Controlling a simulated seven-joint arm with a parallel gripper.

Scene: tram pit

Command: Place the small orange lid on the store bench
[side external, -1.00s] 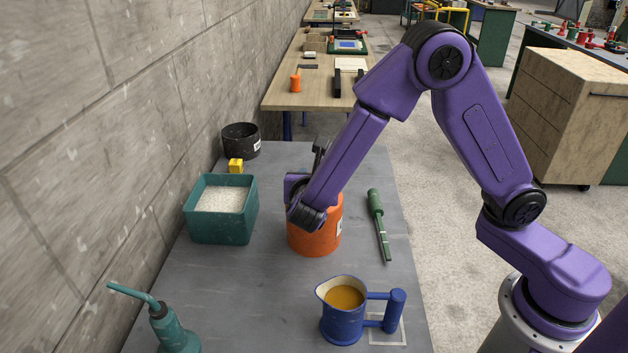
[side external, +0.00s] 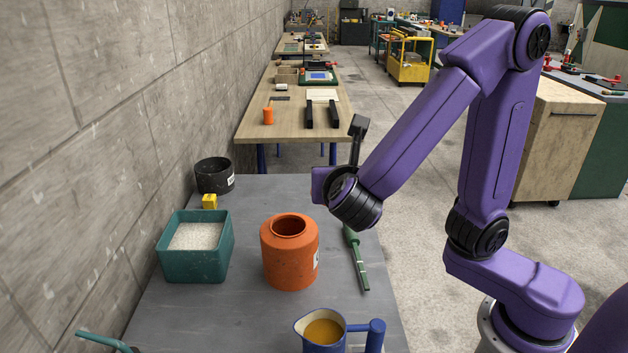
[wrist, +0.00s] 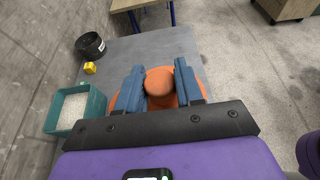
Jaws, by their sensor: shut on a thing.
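The small orange lid (wrist: 160,82) is between the two blue fingers of my gripper (wrist: 159,70), which is shut on its round top. Wider orange shows beneath and beside the fingers; I cannot tell whether it is all lid. In the side view my wrist (side external: 352,200) hides the lid and fingertips. It is raised above the right part of the grey bench (side external: 200,320), right of the orange jar (side external: 290,262), whose mouth is open. A wooden bench (side external: 285,150) stands beyond. Nothing readable marks either as the store bench.
A teal box of white grains (side external: 195,262), a yellow block (side external: 209,201) and a black pot (side external: 214,178) line the wall side. A green-handled tool (side external: 357,262) and a blue jug (side external: 325,338) lie rightward and nearer.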

